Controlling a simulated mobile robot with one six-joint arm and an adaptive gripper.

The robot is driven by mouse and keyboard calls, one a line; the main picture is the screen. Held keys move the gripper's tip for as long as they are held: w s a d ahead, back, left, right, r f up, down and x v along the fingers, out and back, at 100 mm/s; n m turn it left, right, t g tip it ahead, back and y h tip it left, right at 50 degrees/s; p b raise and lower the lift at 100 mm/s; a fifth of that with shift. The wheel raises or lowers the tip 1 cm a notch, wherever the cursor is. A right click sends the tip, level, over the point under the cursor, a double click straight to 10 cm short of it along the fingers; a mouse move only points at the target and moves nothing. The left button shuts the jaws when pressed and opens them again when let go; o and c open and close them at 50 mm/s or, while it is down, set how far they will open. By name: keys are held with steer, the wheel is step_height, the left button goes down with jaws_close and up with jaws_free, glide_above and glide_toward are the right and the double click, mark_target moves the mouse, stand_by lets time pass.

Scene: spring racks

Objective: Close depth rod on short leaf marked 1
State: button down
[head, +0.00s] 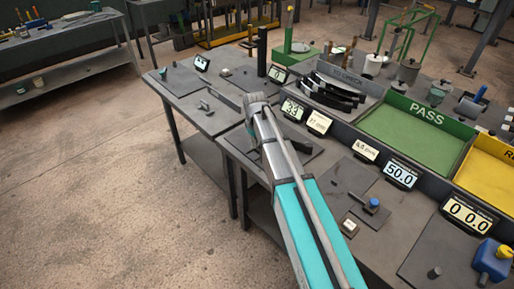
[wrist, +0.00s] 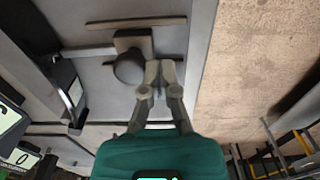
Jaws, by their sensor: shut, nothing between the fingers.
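My gripper (wrist: 165,68) is shut and empty in the wrist view, its fingertips just right of a dark round knob (wrist: 128,66). The knob is on a dark block (wrist: 132,40) with thin bars beside it. I cannot tell whether the fingers touch the knob. In the head view my arm reaches up to the bench, and its fingertips are hidden. Several black curved leaves (head: 335,90) lie in a grey rack (head: 366,82). I cannot read a mark 1 on any leaf, nor tell which part is the depth rod.
A dark post (head: 262,48) rises beyond my arm's end. Displays (head: 292,108), (head: 400,173) and a tag (head: 319,122) stand along the bench. A green PASS tray (head: 440,150) and a yellow tray (head: 490,180) are to the right. Open floor (head: 90,180) lies left.

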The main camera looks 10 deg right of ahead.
step_height(320, 180, up, 6)
steer(key=p, duration=0.6)
steer(key=shift+r, duration=0.2)
stand_by(0.5)
stand_by(0.5)
steer(key=s+d+m, duration=0.3)
steer(key=s+d, duration=0.1)
steer(key=s, duration=0.7)
steer(key=s+d+m, duration=0.4)
steer(key=s, duration=0.6)
steer(key=shift+s+d, duration=0.4)
stand_by(1.3)
